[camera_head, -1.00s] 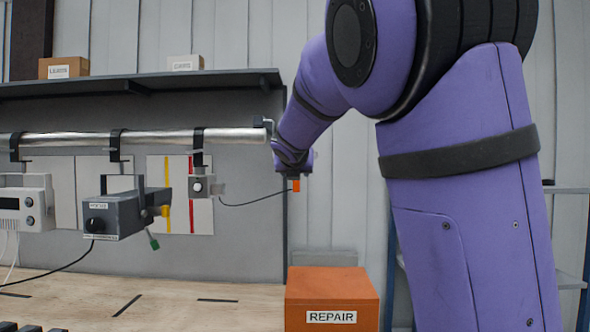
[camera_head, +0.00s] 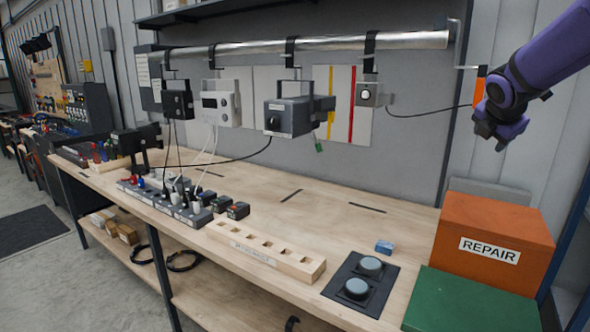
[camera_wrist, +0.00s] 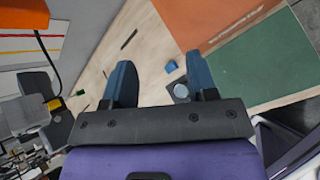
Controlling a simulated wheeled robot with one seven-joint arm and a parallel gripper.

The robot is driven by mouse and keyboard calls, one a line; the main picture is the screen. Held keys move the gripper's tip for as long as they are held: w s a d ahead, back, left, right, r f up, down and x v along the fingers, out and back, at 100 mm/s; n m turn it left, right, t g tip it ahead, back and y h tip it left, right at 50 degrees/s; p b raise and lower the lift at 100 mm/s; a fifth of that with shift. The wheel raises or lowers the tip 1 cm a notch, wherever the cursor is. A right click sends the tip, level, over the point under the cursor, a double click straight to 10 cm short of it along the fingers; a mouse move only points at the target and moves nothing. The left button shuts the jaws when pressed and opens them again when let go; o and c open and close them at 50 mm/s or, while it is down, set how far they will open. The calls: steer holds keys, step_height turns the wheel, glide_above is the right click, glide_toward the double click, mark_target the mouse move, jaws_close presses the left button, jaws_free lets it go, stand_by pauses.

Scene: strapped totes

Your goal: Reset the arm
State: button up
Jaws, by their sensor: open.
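The REPAIR box also shows at the top of the wrist view (camera_wrist: 205,20).
A metal rail (camera_head: 330,43) with hanging devices runs above the wooden bench (camera_head: 300,200). A cable leads to an orange piece (camera_head: 479,86) beside my wrist. A green surface (camera_head: 465,303) lies before the box. A slotted wooden block (camera_head: 265,250) and black pad (camera_head: 340,285) stand near the front edge.

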steer(key=s+a+f+m+g+y, duration=0.25)
steer(key=s+f+m+y, duration=0.2)
steer(key=s+m, duration=0.45)
steer(key=s+a+m, duration=0.6)
steer(key=s+a, duration=0.1)
steer(key=s, duration=0.5)
steer(key=s+a+m, duration=0.6)
steer(key=s+m, duration=0.1)
steer(key=s, duration=0.6)
steer(key=shift+a, duration=0.35)
